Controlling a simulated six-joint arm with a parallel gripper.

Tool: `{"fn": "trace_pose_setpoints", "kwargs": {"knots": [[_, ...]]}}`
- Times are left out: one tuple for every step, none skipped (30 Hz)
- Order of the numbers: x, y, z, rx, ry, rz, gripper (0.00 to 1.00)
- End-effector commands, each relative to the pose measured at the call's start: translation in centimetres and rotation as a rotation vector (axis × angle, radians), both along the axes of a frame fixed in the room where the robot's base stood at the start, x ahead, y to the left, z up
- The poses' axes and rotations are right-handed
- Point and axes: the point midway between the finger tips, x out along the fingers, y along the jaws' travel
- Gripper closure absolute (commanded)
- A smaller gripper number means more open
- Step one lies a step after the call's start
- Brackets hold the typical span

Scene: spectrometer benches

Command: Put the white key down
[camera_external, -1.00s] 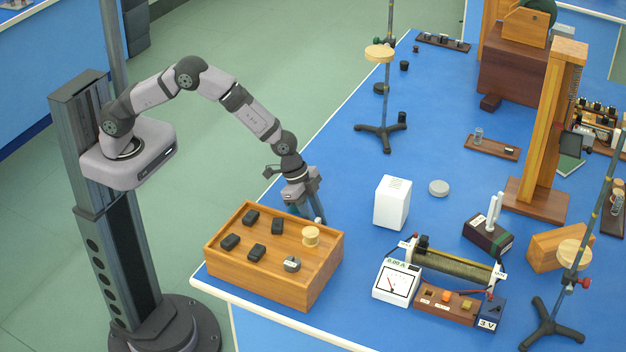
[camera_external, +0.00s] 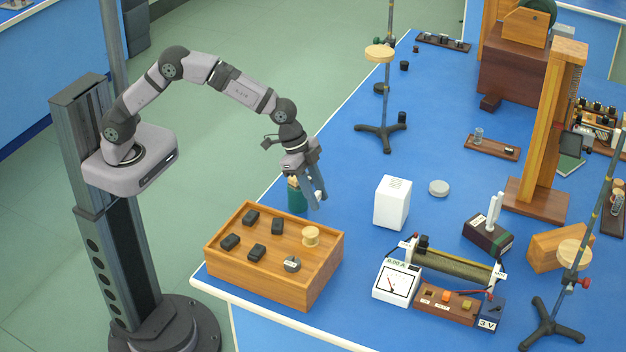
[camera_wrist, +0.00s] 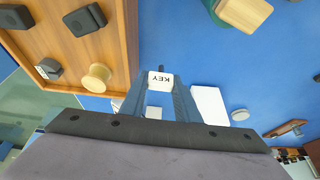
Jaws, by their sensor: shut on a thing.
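The white key (camera_wrist: 160,79), lettered "KEY", sits between my fingertips in the wrist view. My gripper (camera_external: 318,200) is shut on it and holds it above the blue table, behind the right part of the wooden box. In the external view the key shows only as a small pale spot at the fingertips.
The wooden box (camera_external: 272,277) with several dark blocks, a wooden spool (camera_external: 311,236) and a grey weight (camera_external: 292,264) stands at the front left. A white block (camera_external: 392,203) stands to the right. Blue table (camera_external: 345,240) is bare between box and block.

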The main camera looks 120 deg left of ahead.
Motion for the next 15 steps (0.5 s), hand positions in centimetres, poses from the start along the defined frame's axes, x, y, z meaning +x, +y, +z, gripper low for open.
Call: {"fn": "trace_pose_setpoints", "kwargs": {"knots": [[0.0,0.0,0.2,0.0,-0.001,0.0,0.93],[0.0,0.0,0.2,0.0,0.0,0.0,0.93],[0.0,0.0,0.3,0.0,0.0,0.0,0.93],[0.0,0.0,0.3,0.0,0.0,0.0,0.93],[0.0,0.0,0.3,0.0,0.0,0.001,0.93],[0.0,0.1,0.3,0.0,0.0,0.002,0.93],[-0.1,0.2,0.3,-0.001,0.0,0.004,0.93],[-0.1,0.4,0.3,0.0,0.0,0.006,0.93],[-0.2,0.7,0.3,0.0,0.0,0.013,0.93],[-0.2,1.0,0.2,0.0,0.0,0.018,0.93],[-0.4,1.5,0.2,0.0,0.0,0.026,0.93],[-0.6,2.2,0.1,0.0,0.001,0.04,0.93],[-0.8,2.8,0.0,0.0,0.001,0.051,0.93],[-1.0,3.6,-0.1,0.0,0.001,0.064,0.93],[-1.4,4.7,-0.4,0.0,0.002,0.084,0.93]]}}
